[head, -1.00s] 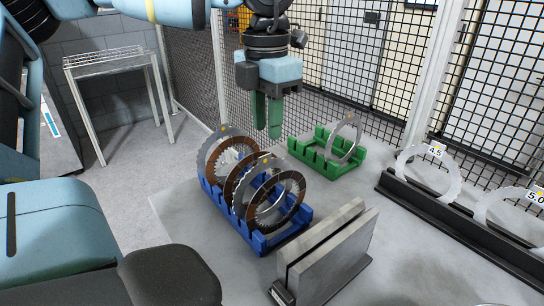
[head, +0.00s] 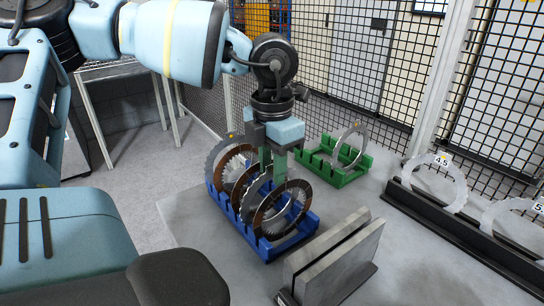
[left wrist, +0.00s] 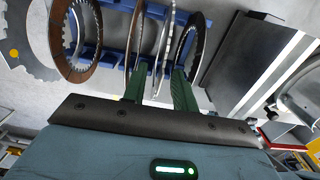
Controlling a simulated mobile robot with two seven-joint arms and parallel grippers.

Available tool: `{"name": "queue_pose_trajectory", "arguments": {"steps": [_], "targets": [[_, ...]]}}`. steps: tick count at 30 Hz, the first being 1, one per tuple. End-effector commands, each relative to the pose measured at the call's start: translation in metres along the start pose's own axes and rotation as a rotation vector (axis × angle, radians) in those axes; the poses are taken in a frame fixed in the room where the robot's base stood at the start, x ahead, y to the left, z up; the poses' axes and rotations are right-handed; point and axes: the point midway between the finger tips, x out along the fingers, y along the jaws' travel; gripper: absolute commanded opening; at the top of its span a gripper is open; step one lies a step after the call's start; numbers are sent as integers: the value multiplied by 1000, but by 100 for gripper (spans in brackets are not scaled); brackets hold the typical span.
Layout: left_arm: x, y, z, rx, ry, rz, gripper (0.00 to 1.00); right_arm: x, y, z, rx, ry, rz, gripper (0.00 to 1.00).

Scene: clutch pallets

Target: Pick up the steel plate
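A blue rack (head: 270,248) holds several upright ring plates, steel-grey and brown. A steel plate (head: 216,160) stands at its far left end and a brown plate (head: 290,222) near its front end. My left gripper (head: 272,168) points down over the rack, its green fingers among the plates. In the left wrist view, its fingers (left wrist: 160,85) are apart, with a thin grey steel plate (left wrist: 163,42) seen edge-on between them. A gap shows beside that plate. The fingertips are partly hidden by plates in the head view. My right gripper is not visible.
A green rack (head: 340,176) with one steel ring (head: 352,146) stands behind. A grey slotted block (head: 335,258) stands close in front. A black rail (head: 470,228) with numbered rings is at right. Wire fencing borders the table.

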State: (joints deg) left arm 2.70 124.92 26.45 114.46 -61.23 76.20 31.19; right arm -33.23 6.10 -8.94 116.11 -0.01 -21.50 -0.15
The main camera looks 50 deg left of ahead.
Motion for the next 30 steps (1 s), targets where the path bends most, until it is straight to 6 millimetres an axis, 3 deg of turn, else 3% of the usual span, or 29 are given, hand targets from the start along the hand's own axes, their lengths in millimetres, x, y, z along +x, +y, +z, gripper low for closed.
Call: {"name": "queue_pose_trajectory", "arguments": {"steps": [3,10,30], "targets": [[0,0,0,0,0,0,28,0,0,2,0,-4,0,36],[0,0,0,0,0,0,0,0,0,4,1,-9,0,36],[-1,0,0,0,-1,0,0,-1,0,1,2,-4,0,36]]}}
